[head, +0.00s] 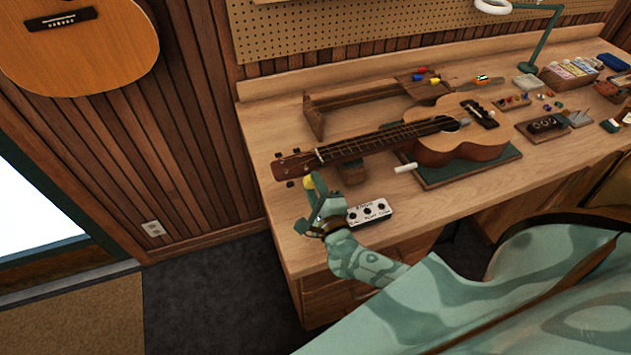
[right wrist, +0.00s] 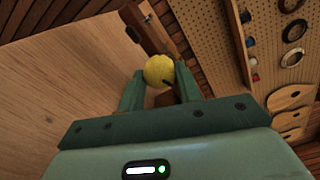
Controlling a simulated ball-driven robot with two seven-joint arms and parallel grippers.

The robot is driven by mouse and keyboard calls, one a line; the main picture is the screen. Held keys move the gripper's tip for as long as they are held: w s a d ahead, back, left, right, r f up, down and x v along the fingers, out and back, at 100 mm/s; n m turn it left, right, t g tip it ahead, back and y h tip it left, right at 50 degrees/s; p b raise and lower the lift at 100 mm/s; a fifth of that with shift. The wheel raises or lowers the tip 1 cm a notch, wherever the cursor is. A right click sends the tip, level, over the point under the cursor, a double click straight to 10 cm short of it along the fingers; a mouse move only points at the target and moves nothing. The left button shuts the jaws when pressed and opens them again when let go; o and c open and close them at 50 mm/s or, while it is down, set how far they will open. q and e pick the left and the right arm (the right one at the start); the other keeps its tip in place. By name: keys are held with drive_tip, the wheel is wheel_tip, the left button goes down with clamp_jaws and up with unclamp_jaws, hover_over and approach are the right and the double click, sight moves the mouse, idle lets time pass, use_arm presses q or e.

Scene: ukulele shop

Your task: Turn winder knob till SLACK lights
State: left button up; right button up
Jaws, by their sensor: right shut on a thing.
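The ukulele (head: 468,146) lies on the bench, its neck pointing left and its headstock (head: 293,165) near the left end. The winder's yellow knob (head: 308,183) is just below the headstock. My right gripper (head: 313,187) is shut on this knob; in the right wrist view the round yellow knob (right wrist: 158,70) sits between the two green fingers. A small white box (head: 370,213) with dark round spots and lettering stands right of the gripper; I cannot make out a lit lamp on it. My left gripper is not in view.
A green mat (head: 470,170) lies under the ukulele's body, and a wooden block supports its neck. A white cylinder (head: 405,168) lies near the mat. A wooden rack (head: 315,118) stands behind. Small parts and boxes crowd the bench's right side. The front left bench corner is bare.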

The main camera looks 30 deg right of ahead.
drive_tip(key=n+p, duration=0.2)
drive_tip(key=n, duration=0.2)
drive_tip(key=shift+r+n+p, duration=0.1)
drive_tip(key=shift+n+p, duration=0.2)
drive_tip(key=shift+p, duration=0.05)
drive_tip(key=n+p, duration=0.2)
drive_tip(key=n, duration=0.2)
drive_tip(key=shift+n, duration=0.4)
drive_tip(key=o, duration=0.7)
drive_tip(key=v, duration=1.6)
drive_tip(key=shift+s, duration=0.2)
